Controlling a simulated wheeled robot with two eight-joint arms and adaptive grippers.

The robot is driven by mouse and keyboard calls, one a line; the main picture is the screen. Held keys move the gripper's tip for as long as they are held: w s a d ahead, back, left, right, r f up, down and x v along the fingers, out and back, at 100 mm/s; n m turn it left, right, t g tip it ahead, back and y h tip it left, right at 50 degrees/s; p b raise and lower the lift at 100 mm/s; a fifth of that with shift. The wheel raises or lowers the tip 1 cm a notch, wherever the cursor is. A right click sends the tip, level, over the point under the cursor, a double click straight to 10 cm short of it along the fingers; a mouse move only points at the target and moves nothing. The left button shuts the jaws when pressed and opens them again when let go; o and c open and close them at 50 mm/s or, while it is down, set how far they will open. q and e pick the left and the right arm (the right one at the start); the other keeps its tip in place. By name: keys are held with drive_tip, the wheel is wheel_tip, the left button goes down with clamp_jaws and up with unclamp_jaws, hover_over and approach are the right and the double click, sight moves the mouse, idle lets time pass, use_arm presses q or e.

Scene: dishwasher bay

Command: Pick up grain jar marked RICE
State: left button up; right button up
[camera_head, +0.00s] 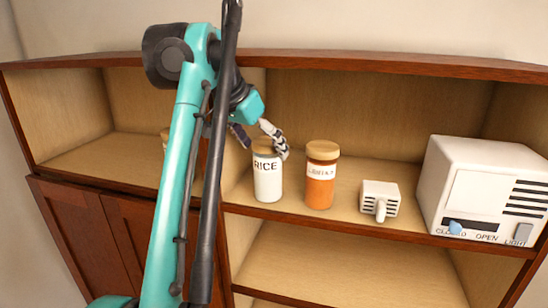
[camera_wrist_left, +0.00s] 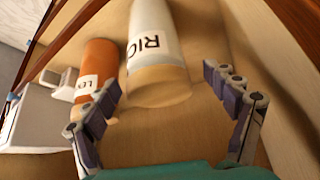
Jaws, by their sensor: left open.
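The jar marked RICE (camera_head: 268,183) is white with a wooden lid and stands upright on the upper shelf. In the left wrist view the RICE jar (camera_wrist_left: 155,45) lies ahead between my fingers, its lid end nearest me. My left gripper (camera_head: 257,137) is open at the lid's height, with one finger to each side in the head view. In the left wrist view my left gripper (camera_wrist_left: 163,88) shows a gap between each finger and the lid. My right gripper is not in view.
An orange jar (camera_head: 320,190) with a partly legible label stands close right of the RICE jar. A small white device (camera_head: 379,199) and a large white box (camera_head: 485,190) marked OPEN and LIGHT are further right. Another jar is mostly hidden behind my left arm.

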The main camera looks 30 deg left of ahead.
use_arm(q)
drive_tip(key=shift+s+d+r, duration=0.1)
drive_tip(key=shift+s, duration=0.15)
drive_tip(key=shift+s+f, duration=0.1)
drive_tip(key=shift+f, duration=0.1)
drive_tip(key=x, duration=0.6)
drive_tip(key=shift+w+r, duration=0.15)
drive_tip(key=shift+w, duration=0.05)
drive_tip(key=shift+w+f, duration=0.15)
drive_tip(key=shift+f, duration=0.4)
drive_tip(key=c, duration=1.8)
drive_tip(key=shift+c, duration=0.2)
